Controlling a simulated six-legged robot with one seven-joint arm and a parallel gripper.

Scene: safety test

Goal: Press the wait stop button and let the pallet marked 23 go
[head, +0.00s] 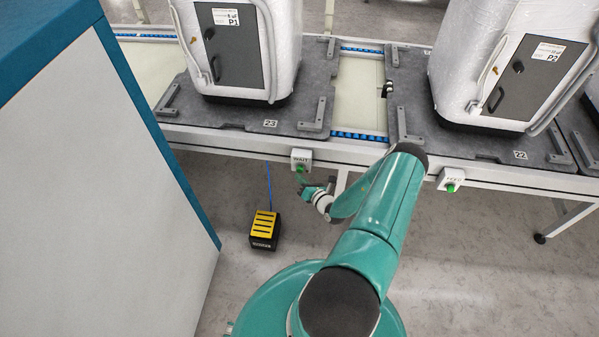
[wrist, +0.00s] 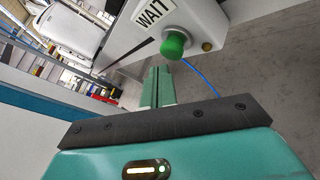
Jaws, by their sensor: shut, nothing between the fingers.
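The pallet marked 23 (head: 235,117) lies on the conveyor at the left and carries a white-wrapped unit labelled P1 (head: 240,60). Below its front edge, a white WAIT box (head: 301,157) with a green button (head: 300,169) is fixed to the rail. In the wrist view the green button (wrist: 174,43) stands just beyond my fingertips. My gripper (head: 304,181) is just below and in front of this button. In the wrist view my gripper (wrist: 158,72) has its fingers together and empty, with a small gap showing to the button.
The pallet marked 22 (head: 480,146) carries unit P2 (head: 530,75) at the right, with its own WAIT box (head: 451,178). A yellow and black foot pedal (head: 264,229) with a blue cable is on the floor. A white and blue cabinet (head: 95,170) stands at the left.

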